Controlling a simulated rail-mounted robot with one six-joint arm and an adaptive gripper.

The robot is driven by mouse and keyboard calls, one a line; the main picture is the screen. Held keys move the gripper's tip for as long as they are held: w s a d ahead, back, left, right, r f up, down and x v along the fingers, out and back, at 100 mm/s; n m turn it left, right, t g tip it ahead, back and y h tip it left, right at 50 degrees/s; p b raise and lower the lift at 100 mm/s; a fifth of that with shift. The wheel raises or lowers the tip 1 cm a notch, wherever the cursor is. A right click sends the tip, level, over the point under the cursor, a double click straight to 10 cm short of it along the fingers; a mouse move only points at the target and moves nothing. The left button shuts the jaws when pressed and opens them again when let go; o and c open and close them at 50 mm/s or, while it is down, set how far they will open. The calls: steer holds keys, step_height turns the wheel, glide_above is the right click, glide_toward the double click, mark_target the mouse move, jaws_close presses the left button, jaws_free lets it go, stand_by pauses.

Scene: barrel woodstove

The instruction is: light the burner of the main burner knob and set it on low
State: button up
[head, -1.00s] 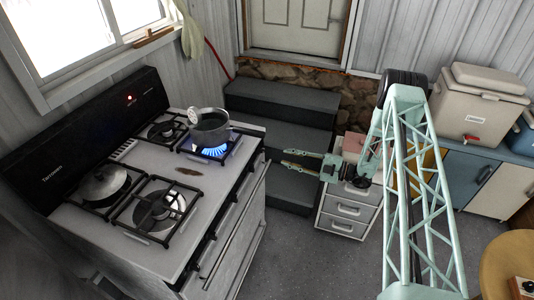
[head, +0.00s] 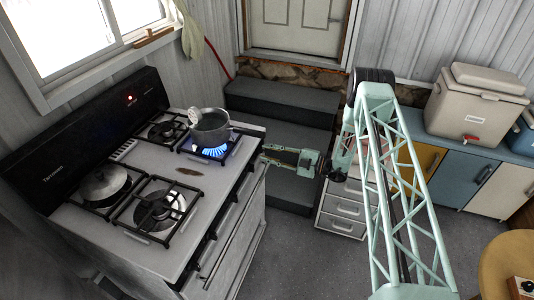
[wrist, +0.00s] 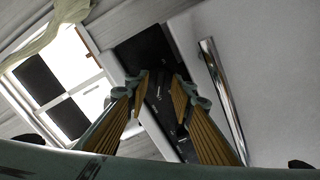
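The white stove (head: 195,195) stands at the left in the head view. A blue flame (head: 214,152) burns at its far right burner, under a grey pot (head: 210,127). The front control strip is dark and its knobs are hard to make out in the head view. My gripper (head: 264,154) is beside the far end of the stove's front, open and empty. In the wrist view its two fingers (wrist: 160,84) are apart, with the dark knob panel (wrist: 158,98) beyond and between them. Several small dark knobs show there, apart from the fingers; which is the main burner knob is unclear.
A chrome oven handle (wrist: 222,102) runs beside the panel. Dark steps (head: 275,103) rise behind my gripper, and white drawers (head: 342,208) stand right of it. Grey floor is clear in front.

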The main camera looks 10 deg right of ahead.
steer(key=shift+w+a, duration=0.1)
steer(key=shift+a, duration=0.05)
steer(key=shift+c, duration=0.2)
jaws_close()
